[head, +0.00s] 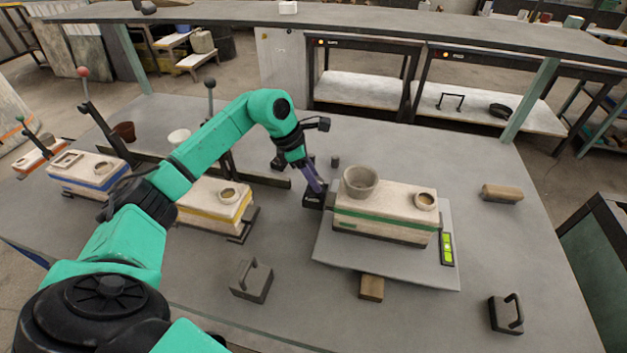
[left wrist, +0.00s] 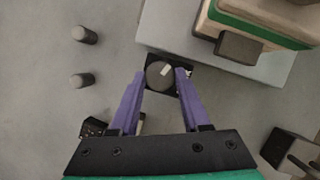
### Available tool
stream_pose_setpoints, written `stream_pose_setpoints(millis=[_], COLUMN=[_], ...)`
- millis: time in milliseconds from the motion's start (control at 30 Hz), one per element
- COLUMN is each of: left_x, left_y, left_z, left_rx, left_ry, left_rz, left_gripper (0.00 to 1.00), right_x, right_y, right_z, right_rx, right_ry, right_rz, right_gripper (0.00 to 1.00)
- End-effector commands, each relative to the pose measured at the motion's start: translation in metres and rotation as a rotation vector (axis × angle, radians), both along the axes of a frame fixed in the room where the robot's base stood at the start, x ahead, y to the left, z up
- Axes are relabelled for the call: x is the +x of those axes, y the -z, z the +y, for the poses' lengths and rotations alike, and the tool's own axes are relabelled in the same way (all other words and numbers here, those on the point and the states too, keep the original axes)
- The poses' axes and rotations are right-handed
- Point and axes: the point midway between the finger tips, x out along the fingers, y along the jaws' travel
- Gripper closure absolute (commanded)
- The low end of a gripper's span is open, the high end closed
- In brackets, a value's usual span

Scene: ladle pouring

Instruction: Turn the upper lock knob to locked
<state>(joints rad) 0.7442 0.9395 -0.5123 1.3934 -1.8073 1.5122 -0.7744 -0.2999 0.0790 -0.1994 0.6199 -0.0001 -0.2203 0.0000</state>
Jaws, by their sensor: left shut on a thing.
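A round dark lock knob (left wrist: 158,76) with a pale pointer mark sits on a black square base beside the grey plate (left wrist: 215,62). In the left wrist view the mark points up and to the right. In the head view the knob is hidden by the fingers, and its black base (head: 313,203) shows below them. My left gripper (left wrist: 161,73) has its two purple fingers on either side of the knob, shut on it. It also shows in the head view (head: 317,190), reaching down at the plate's left edge. My right gripper is in neither view.
A cream block with a green stripe (head: 380,228) stands on the plate, carrying a grey pot (head: 361,181). A green level (head: 447,249) lies at its right. Two short dark pegs (left wrist: 85,34) (left wrist: 81,80) stand left of the knob. A handled weight (head: 251,281) stands in front.

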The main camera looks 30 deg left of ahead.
Motion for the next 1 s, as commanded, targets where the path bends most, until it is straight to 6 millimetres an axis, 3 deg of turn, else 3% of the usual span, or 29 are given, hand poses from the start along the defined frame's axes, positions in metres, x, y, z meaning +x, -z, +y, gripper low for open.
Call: stream_pose_setpoints(millis=[1000], left_x=[0.009], left_y=[-0.003], left_z=[0.001], left_rx=[0.000], left_ry=[0.937], left_rz=[-0.006], left_gripper=[1.00], right_x=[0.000], right_y=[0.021], right_z=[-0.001], right_rx=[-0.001], right_ry=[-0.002], right_rz=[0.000], right_gripper=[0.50])
